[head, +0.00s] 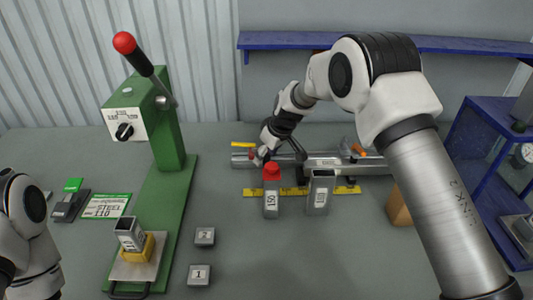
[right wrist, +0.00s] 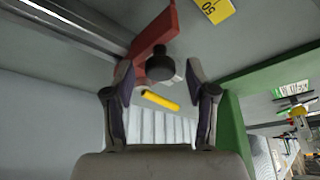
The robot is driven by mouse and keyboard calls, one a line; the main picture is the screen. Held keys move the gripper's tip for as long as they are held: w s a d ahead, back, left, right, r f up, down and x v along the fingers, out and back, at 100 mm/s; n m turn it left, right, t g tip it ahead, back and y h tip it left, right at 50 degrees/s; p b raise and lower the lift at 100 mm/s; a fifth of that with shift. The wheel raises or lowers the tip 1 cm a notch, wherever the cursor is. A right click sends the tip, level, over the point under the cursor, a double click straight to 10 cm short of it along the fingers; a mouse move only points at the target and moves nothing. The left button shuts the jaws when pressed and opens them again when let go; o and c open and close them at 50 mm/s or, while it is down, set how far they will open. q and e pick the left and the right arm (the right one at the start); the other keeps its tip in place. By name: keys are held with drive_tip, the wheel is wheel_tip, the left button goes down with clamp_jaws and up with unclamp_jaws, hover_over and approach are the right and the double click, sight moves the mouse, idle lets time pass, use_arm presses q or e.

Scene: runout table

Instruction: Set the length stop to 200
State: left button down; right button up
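The runout rail (head: 325,162) lies along the back of the table, with a yellow scale strip (head: 292,191) in front. In the right wrist view a red stop plate (right wrist: 152,38) with a black round knob (right wrist: 160,64) stands by the rail (right wrist: 75,25). My right gripper (head: 262,152) is low at the rail's left end and hides much of the stop in the head view. In the wrist view its fingers (right wrist: 160,75) are apart, with the knob between their tips and gaps on both sides. The stop's scale reading cannot be read. My left gripper is outside the frame.
A red-topped block marked 150 (head: 271,203) and a grey block (head: 320,193) stand in front of the rail. An orange handle (head: 359,150) sits farther right. A green press (head: 167,160) with a red-knobbed lever stands left.

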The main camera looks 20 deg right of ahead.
clamp_jaws()
drive_tip(key=shift+s+d, duration=0.15)
drive_tip(key=shift+d, duration=0.25)
drive_tip(key=s+d, duration=0.1)
drive_tip(key=d, duration=0.2)
drive_tip(key=d+b, duration=0.1)
drive_tip(key=d, duration=0.2)
drive_tip(key=s+d, duration=0.1)
drive_tip(key=d, duration=0.2)
drive_tip(key=shift+s, duration=0.3)
drive_tip(key=shift+a, duration=0.1)
drive_tip(key=shift+o, duration=0.7)
unclamp_jaws()
drive_tip(key=shift+w, duration=0.1)
drive_tip(key=v, duration=1.1)
drive_tip(key=shift+s+r, duration=0.2)
drive_tip(key=shift+r, duration=0.15)
